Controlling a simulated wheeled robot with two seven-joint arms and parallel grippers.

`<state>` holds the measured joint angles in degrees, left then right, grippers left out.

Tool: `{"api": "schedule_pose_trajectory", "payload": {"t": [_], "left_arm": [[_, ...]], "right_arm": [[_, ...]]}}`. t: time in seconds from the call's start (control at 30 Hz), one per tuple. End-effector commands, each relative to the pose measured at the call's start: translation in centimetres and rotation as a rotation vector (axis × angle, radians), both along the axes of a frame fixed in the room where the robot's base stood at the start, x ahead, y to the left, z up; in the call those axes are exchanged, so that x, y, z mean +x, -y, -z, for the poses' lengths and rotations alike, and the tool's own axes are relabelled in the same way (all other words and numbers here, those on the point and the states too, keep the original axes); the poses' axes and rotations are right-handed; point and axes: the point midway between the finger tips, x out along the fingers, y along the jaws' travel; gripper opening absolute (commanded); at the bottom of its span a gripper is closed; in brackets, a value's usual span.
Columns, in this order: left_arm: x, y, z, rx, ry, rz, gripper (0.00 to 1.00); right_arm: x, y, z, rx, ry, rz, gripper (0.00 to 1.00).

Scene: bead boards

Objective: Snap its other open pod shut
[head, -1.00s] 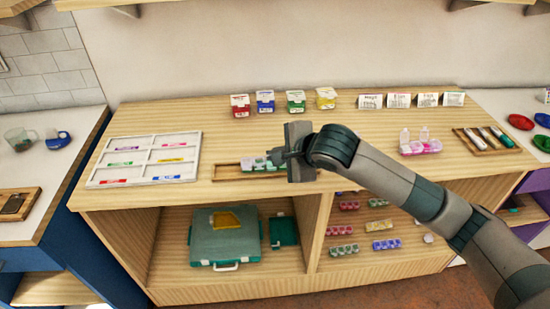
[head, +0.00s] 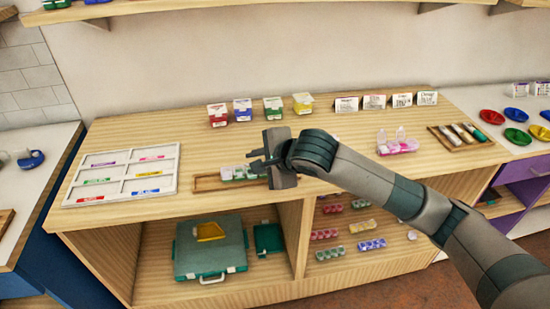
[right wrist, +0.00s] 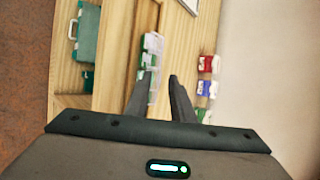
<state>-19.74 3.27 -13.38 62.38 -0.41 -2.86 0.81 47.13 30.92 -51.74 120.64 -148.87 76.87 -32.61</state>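A green-and-white pod case (head: 236,173) lies in a shallow wooden tray (head: 208,184) on the counter. My right gripper (head: 253,160) is over the tray's right part and hides some of it. In the right wrist view the case (right wrist: 152,48) lies beyond my right fingertips (right wrist: 160,78), which are apart with nothing between them. I cannot tell which of its pods are open. A pink pod case (head: 398,147) stands farther right on the counter, with two clear lids upright. My left gripper is not in view.
A white sorting tray (head: 123,172) lies at the left. Several small coloured boxes (head: 243,109) and white cards (head: 374,101) stand at the back. A wooden tray with markers (head: 443,138) is at the right. A teal carrying case (head: 210,246) and several pod cases (head: 371,244) sit on shelves below.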

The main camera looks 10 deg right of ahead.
Motion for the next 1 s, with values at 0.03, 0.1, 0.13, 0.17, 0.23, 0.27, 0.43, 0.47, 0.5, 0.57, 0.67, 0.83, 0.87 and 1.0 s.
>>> {"api": "schedule_pose_trajectory", "payload": {"t": [0.03,0.1,0.13,0.17,0.23,0.27,0.43,0.47,0.5,0.57,0.67,0.83,0.87,1.0], "left_arm": [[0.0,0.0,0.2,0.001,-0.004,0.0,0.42],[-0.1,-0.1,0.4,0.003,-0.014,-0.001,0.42],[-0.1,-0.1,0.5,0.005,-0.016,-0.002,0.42],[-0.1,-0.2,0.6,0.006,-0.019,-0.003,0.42],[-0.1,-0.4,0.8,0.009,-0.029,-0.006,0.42],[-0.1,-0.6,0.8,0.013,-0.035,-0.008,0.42],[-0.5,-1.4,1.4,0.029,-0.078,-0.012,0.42],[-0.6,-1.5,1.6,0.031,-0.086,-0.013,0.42],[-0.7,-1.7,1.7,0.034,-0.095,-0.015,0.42],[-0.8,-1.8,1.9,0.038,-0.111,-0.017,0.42],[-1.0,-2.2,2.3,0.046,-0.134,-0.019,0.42],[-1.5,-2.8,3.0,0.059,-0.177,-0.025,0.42],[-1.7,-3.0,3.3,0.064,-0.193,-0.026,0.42],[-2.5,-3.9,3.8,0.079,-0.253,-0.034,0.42]], "right_arm": [[-0.2,0.1,-0.2,0.001,0.001,0.0,0.22],[-0.7,0.4,-0.6,0.001,0.002,-0.001,0.22],[-0.9,0.5,-0.8,0.0,0.002,0.0,0.22],[-1.1,0.7,-1.1,0.0,0.003,0.0,0.22],[-1.9,1.1,-1.7,-0.002,0.004,0.0,0.22],[-2.2,1.3,-2.1,0.0,0.005,-0.002,0.22],[-4.4,2.5,-4.2,-0.001,0.006,-0.001,0.22],[-4.8,2.8,-4.5,-0.001,0.006,-0.001,0.22],[-5.4,3.1,-5.1,-0.001,0.007,-0.001,0.22],[-6.2,3.6,-5.9,0.0,0.007,0.0,0.22],[-7.6,4.3,-7.2,-0.003,0.007,-0.001,0.22],[-9.7,5.5,-9.0,-0.001,0.005,0.001,0.22],[-9.8,5.5,-9.1,0.0,0.004,0.0,0.22],[-10.5,6.0,-9.9,0.001,0.004,0.001,0.22]]}}
